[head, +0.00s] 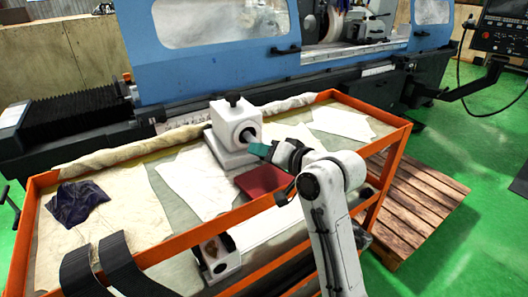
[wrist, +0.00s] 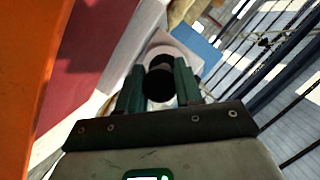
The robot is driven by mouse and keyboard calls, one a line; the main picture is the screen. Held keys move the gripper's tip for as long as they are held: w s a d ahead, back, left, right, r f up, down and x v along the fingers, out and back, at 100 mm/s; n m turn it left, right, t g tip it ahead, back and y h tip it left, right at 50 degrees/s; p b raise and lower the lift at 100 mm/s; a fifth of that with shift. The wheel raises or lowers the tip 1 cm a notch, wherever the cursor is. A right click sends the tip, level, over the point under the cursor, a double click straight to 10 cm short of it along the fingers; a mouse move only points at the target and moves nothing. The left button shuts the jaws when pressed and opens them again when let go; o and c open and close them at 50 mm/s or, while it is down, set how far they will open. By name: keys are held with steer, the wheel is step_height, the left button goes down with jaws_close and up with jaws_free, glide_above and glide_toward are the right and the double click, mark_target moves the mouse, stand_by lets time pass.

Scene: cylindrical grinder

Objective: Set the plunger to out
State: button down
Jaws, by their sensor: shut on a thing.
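A white block-shaped housing (head: 222,128) with a black knob (head: 233,99) on top stands on the orange-framed cart. A round bore in its front side faces my gripper (head: 258,150). In the wrist view, the plunger's dark round end (wrist: 158,84) sits between the teal fingers of my gripper (wrist: 160,72), which are shut on it. A pale round collar (wrist: 178,47) of the housing shows just beyond. In the head view the fingers are close in front of the bore and hide most of the plunger. How far it stands out is hard to tell.
The orange cart frame (head: 185,240) rims the work area. A dark red box (head: 262,182) lies below my gripper, and a dark blue cloth (head: 78,203) lies at the left. Another white part (head: 217,255) is near the front rail. The blue grinder (head: 225,75) stands behind.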

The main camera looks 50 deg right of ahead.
steer(key=c, duration=0.8)
jaws_free()
steer(key=shift+o, duration=0.2)
steer(key=shift+s, duration=0.15)
steer(key=p+v, duration=0.1)
steer(key=v, duration=0.7)
steer(key=shift+s+a+r, duration=0.1)
steer(key=shift+s+r, duration=0.1)
steer(key=shift+r, duration=0.05)
steer(key=s+p, duration=0.2)
steer(key=p, duration=0.1)
steer(key=shift+a+p, duration=0.1)
steer(key=shift+p, duration=0.2)
steer(key=shift+s, duration=0.15)
